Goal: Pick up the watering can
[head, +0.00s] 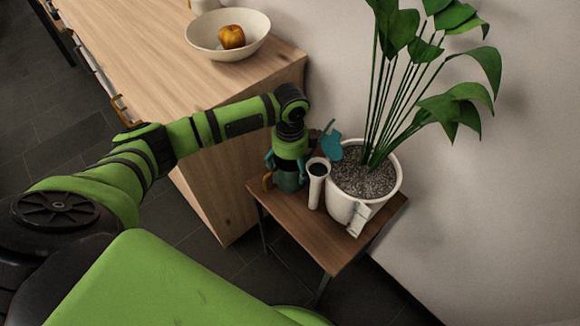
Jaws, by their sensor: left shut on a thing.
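The watering can (290,182) is teal and stands at the left part of a small wooden table (330,245). A teal flared piece (332,146), which looks like its spout, shows to the right of my gripper. My left gripper (288,164) points down over the can from above and is shut on it. The gripper and wrist hide much of the can, so I cannot tell whether it touches the tabletop. My right gripper is not in view.
A white pot (345,206) with a tall leafy plant stands close on the right. A white tapered object (316,188) with a dark round top stands between. A wooden cabinet (160,60) with a bowl (200,45) holding a yellow-orange fruit (231,37) is behind left.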

